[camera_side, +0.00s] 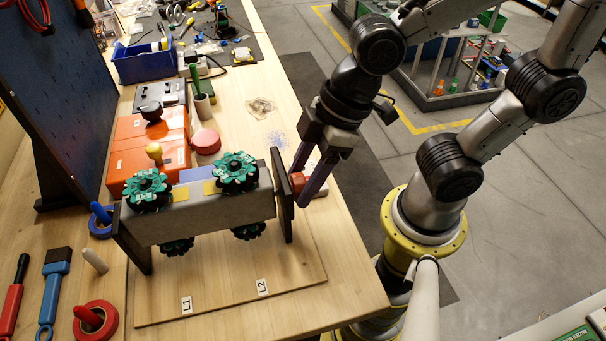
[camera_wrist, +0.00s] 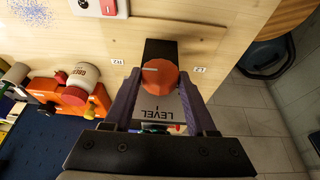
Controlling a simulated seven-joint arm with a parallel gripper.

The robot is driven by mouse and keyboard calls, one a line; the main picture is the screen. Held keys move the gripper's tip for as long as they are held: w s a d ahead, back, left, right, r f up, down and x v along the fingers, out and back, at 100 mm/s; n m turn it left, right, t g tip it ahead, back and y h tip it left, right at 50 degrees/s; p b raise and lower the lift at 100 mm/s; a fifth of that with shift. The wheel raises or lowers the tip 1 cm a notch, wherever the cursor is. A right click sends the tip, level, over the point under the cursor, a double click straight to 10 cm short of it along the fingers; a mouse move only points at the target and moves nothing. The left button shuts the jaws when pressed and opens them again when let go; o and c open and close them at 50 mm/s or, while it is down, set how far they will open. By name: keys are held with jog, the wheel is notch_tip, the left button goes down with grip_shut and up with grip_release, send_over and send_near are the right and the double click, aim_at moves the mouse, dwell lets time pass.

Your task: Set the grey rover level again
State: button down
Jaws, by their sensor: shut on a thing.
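The grey rover (camera_side: 215,210) is a long box body with green wheels (camera_side: 236,172), hung between two dark end plates (camera_side: 283,195) on a wooden board. Wheels show above and below its body, so it looks rolled over about its long axis. My gripper (camera_side: 299,188) is at the right end plate, its purple fingers shut on the red-orange knob (camera_wrist: 159,76). The knob's white line points left in the wrist view, while the LEVEL mark (camera_wrist: 157,113) lies below the knob there. The fingers partly hide the knob in the side view.
The board (camera_side: 230,290) carries L1 and L2 labels. An orange case (camera_side: 130,165) and a red round lid (camera_side: 206,141) stand behind the rover. Tape rolls and hand tools lie at the left. The bench's right edge is close to my gripper.

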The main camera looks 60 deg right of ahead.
jog(key=shift+s, duration=0.15)
jog(key=shift+s+a+f+n+t+h, duration=0.1)
jog(key=shift+n+t+h, duration=0.1)
jog(key=shift+t+h, duration=0.35)
jog(key=shift+s+a+f+n+t+h, duration=0.1)
jog(key=shift+n+t+h, duration=0.1)
jog(key=shift+t+h, duration=0.65)
jog(key=shift+t, duration=0.1)
jog(key=shift+w, duration=0.1)
